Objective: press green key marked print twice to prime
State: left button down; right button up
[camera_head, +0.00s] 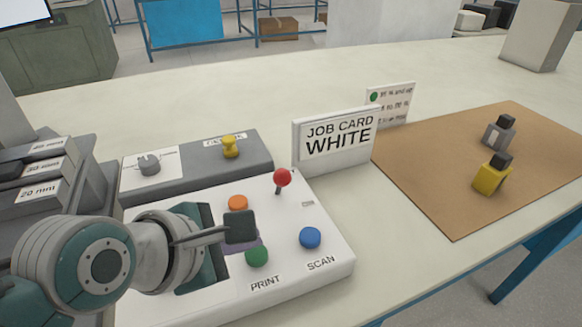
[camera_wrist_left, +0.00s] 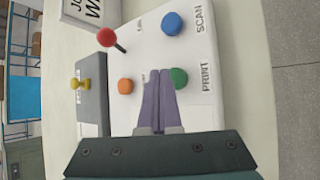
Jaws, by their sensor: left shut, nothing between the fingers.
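The green key (camera_head: 257,256), a round button with the word PRINT beside it, stands on the white control panel (camera_head: 335,268). It also shows in the left wrist view (camera_wrist_left: 179,78), just right of the fingertips and partly covered by them. My left gripper (camera_head: 249,241) is shut and empty. Its purple fingers (camera_wrist_left: 156,80) are together and reach over the panel between the orange key (camera_head: 238,203) and the green key. My right gripper is not in view.
A blue key (camera_head: 310,238) marked SCAN and a red-knobbed lever (camera_head: 282,178) stand on the panel. Behind are a grey box with a yellow knob (camera_head: 230,146) and a JOB CARD WHITE sign (camera_head: 336,141).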

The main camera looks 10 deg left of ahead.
aim_at(249, 258)
pick_arm(q)
jog(key=shift+f, duration=0.2)
jog(key=shift+f, duration=0.25)
jog(key=shift+f+b, duration=0.3)
jog(key=shift+f, duration=0.25)
dwell(0.6)
jog(key=shift+r, duration=0.15)
jog(key=shift+r+p, duration=0.85)
jog(key=shift+p, duration=0.35)
notch_tip(249, 258, up, 5)
jog(key=p, duration=0.6)
dwell(0.7)
